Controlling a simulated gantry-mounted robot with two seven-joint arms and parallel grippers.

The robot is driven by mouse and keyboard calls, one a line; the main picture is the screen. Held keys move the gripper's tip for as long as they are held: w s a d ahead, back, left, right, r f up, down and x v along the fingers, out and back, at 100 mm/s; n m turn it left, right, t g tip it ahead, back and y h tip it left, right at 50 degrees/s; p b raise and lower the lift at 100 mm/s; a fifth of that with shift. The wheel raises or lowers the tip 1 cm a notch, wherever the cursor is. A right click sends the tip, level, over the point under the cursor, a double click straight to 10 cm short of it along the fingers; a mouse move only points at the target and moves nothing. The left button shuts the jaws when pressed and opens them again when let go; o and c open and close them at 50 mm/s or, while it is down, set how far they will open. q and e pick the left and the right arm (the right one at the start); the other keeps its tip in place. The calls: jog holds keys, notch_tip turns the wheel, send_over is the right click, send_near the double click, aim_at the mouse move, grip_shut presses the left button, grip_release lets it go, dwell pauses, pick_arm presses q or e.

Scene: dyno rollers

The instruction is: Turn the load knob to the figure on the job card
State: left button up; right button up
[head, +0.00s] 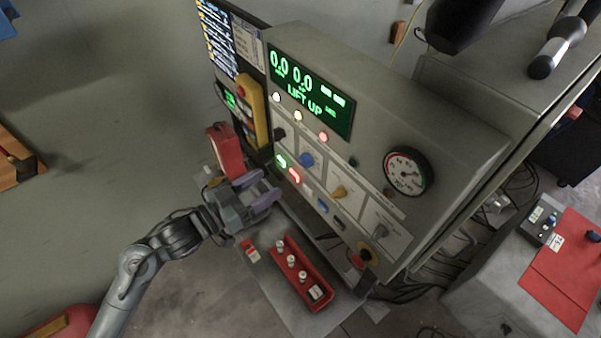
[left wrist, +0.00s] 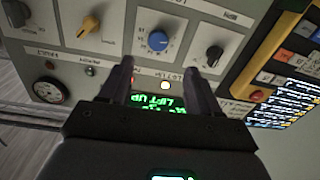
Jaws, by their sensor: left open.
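The grey control panel (head: 365,110) carries several knobs. A blue knob (head: 307,159) with a dial scale sits among them; it also shows in the left wrist view (left wrist: 158,40). A yellow knob (head: 339,192) and black knobs are beside it. I cannot read which label says load. A pale printed card (head: 246,45) beside the text screen may be the job card; its figure is too small to read. My left gripper (head: 262,190) is open and empty in front of the panel, apart from the blue knob. In the left wrist view its fingers (left wrist: 160,75) point toward that knob. My right gripper is not seen.
A lit display (head: 312,92) reads "LIFT UP". A round gauge (head: 408,172) is at the panel's right. A yellow pendant (head: 254,110) and a red box (head: 226,150) are close to my left gripper. A red tray (head: 303,272) with several small pieces stands below.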

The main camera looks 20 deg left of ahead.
aim_at(303, 163)
pick_arm(q)
jog(key=x, duration=1)
jog(key=shift+d, duration=0.25)
jog(key=shift+c, duration=0.3)
jog(key=shift+r, duration=0.1)
jog(key=c, duration=1)
